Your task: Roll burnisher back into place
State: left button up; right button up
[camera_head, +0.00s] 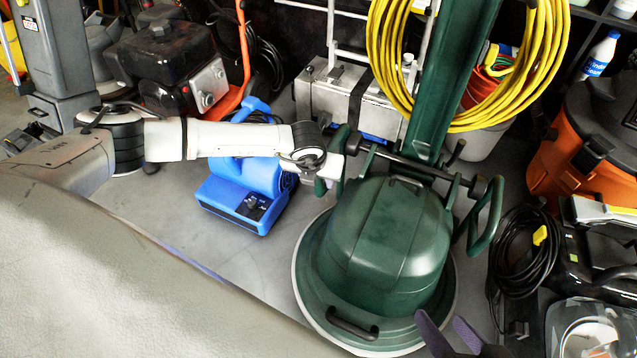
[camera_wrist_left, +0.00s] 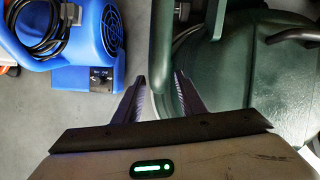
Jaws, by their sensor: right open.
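The green burnisher (camera_head: 385,240) stands on the floor at centre right, with a round base, a domed cover and a tall green column leaning up and back. A green loop handle is on each side; the left one (camera_wrist_left: 161,50) shows in the left wrist view. My left gripper (camera_head: 335,172) is at this left handle, and in the left wrist view its fingers (camera_wrist_left: 160,88) lie on both sides of the tube, close against it. My right gripper (camera_head: 446,325) is at the bottom edge, fingers apart and empty, in front of the burnisher's base.
A blue blower (camera_head: 245,190) stands just left of the burnisher. A yellow cable coil (camera_head: 550,60) hangs by the column. At right are an orange vacuum (camera_head: 565,155) and a black hose coil (camera_head: 525,250). A metal box (camera_head: 335,100) and an engine machine (camera_head: 170,70) stand behind.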

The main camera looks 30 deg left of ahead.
pick_arm(q)
jog(key=shift+w+f, duration=0.15)
jog(key=shift+f, duration=0.25)
grip_shut()
